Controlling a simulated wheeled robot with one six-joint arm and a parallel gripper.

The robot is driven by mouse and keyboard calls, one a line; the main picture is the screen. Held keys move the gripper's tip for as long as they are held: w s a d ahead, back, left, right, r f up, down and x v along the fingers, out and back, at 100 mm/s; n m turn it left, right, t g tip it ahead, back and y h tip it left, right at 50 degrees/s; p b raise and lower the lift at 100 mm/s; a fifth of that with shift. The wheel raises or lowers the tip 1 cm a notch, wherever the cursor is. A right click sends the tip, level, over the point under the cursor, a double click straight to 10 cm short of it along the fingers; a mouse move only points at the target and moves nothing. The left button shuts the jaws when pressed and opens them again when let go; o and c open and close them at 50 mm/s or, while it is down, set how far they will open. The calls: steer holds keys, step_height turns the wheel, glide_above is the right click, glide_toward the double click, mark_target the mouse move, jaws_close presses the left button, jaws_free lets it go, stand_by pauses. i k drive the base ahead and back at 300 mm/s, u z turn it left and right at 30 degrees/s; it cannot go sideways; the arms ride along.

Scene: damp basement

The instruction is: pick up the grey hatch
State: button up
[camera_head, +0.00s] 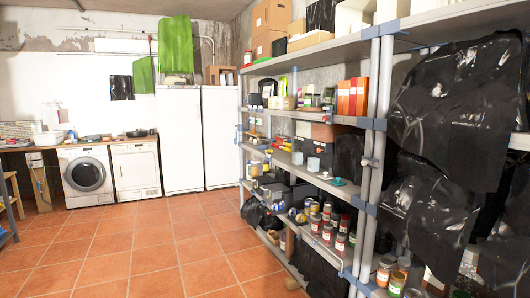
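I cannot make out anything that is clearly a grey hatch in the head camera view. Small items on the shelves are too small or too hidden to tell apart. The grey metal shelving (374,120) fills the right side and holds jars, cans, boxes and bags. My gripper is not in view.
Black plastic bags (455,115) hang over the shelving at the right. Jars (340,243) stand on a low shelf. A washing machine (87,174), a second white appliance (136,170) and white tall cabinets (181,140) line the back. The tiled floor (130,250) is clear.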

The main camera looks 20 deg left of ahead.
mark_target(261, 148)
steer(key=u, duration=0.2)
steer(key=i, duration=0.45)
steer(key=u, duration=1.1)
steer(key=i, duration=1.95)
steer(key=u, duration=0.75)
steer(key=i, duration=2)
steer(key=z, duration=0.55)
steer(key=i, duration=1.95)
steer(key=z, duration=1.25)
steer(key=i, duration=0.8)
steer(key=z, duration=0.35)
